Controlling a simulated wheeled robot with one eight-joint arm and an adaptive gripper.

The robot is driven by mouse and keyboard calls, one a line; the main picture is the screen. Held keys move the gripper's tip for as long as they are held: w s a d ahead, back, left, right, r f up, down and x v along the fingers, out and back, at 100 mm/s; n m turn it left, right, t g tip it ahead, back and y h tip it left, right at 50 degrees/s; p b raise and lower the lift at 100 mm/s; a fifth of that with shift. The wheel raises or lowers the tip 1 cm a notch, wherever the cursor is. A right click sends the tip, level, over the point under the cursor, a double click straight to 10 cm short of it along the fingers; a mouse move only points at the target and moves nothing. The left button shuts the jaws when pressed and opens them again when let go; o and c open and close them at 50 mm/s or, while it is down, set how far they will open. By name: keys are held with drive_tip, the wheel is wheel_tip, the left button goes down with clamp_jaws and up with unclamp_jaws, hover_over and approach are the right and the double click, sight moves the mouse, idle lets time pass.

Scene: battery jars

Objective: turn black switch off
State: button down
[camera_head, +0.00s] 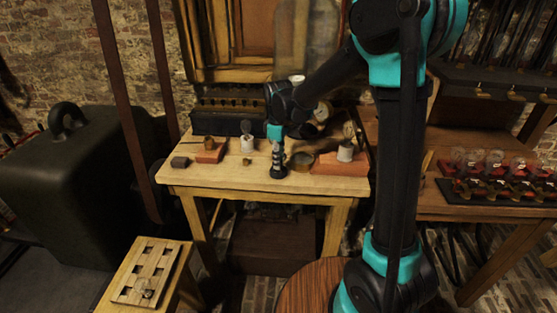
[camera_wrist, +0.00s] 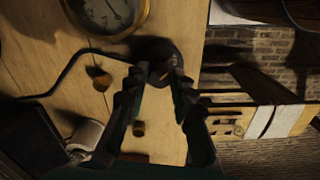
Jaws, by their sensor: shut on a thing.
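The black switch (camera_wrist: 158,48) is a small dark round-based thing with a cable running from it. In the wrist view it sits at the top, just at the tips of my gripper (camera_wrist: 159,75). In the head view my gripper (camera_head: 278,150) points straight down at the front edge of the wooden table, with the switch's dark base (camera_head: 278,172) under its tips. My gripper is shut on the switch's upper part. The fingers hide much of that part, and I cannot tell which way the switch is set.
A round gauge (camera_wrist: 108,10) lies close to the switch. The wooden table (camera_head: 225,180) also bears a red-brown block (camera_head: 210,156), white-based jars (camera_head: 247,144) and small knobs. A board of red-lit jars (camera_head: 490,180) stands on the right table. A big dark case (camera_head: 70,170) stands left.

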idle(0.5)
drive_tip(key=c, duration=1.3)
unclamp_jaws()
drive_tip(key=shift+o, duration=0.2)
wheel_tip(320, 180, up, 12)
drive_tip(key=shift+d, duration=0.1)
drive_tip(key=s+d+f+m+t, duration=0.2)
drive_tip(key=s+d+f+m, duration=0.5)
drive_tip(key=d, duration=0.4)
drive_tip(key=s+d+f+m+t, duration=0.2)
drive_tip(key=s+d+f+m, duration=0.5)
drive_tip(key=s+d, duration=0.5)
drive_tip(key=shift+d+f+m, duration=0.2)
drive_tip(key=shift+f+m, duration=0.2)
drive_tip(key=shift+f, duration=0.5)
